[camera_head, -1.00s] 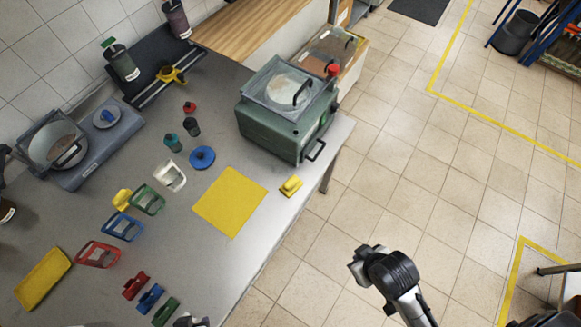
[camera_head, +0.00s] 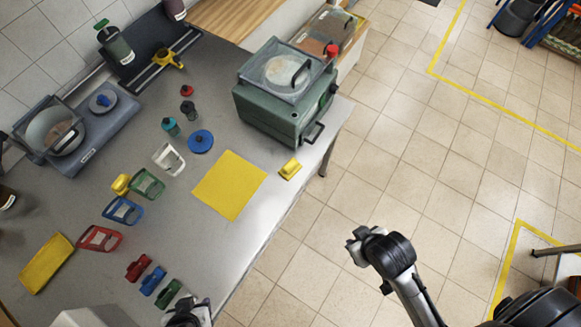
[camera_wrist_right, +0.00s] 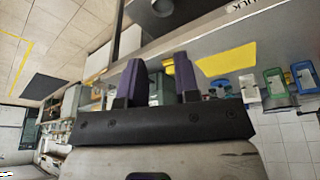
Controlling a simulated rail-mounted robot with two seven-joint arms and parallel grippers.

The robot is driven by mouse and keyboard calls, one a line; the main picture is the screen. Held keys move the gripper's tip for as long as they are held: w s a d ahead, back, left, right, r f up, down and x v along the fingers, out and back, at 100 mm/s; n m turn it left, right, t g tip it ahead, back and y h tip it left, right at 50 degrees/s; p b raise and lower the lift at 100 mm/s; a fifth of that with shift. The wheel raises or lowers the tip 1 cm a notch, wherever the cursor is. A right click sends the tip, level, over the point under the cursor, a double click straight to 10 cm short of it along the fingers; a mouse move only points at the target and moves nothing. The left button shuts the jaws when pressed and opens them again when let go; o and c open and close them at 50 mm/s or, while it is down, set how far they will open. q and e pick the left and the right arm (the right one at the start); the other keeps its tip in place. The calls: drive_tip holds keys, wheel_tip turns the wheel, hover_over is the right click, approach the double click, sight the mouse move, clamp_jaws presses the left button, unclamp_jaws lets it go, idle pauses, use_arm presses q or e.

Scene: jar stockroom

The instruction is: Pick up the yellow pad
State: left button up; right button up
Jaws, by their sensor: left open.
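A small yellow pad with a raised grip (camera_head: 290,168) lies near the table's right edge, in front of the green machine, beside a flat yellow square (camera_head: 229,185). My left gripper (camera_head: 190,314) is at the bottom of the head view, partly cut off, by the table's near edge and well apart from the yellow pad. It holds nothing that I can see. My right gripper (camera_wrist_right: 158,62) shows two dark fingers apart with nothing between them in the right wrist view. My right arm is over the floor side, right of the table.
Red (camera_head: 138,267), blue (camera_head: 152,280) and green (camera_head: 167,294) pads lie close to my left gripper. Several coloured frames, a yellow slab (camera_head: 46,263) and a blue disc (camera_head: 200,141) are on the grey table. The green machine (camera_head: 275,110) stands behind the small yellow pad.

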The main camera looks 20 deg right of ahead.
drive_tip(key=o, duration=1.1)
drive_tip(key=shift+d, duration=0.15)
drive_tip(key=shift+c, duration=0.2)
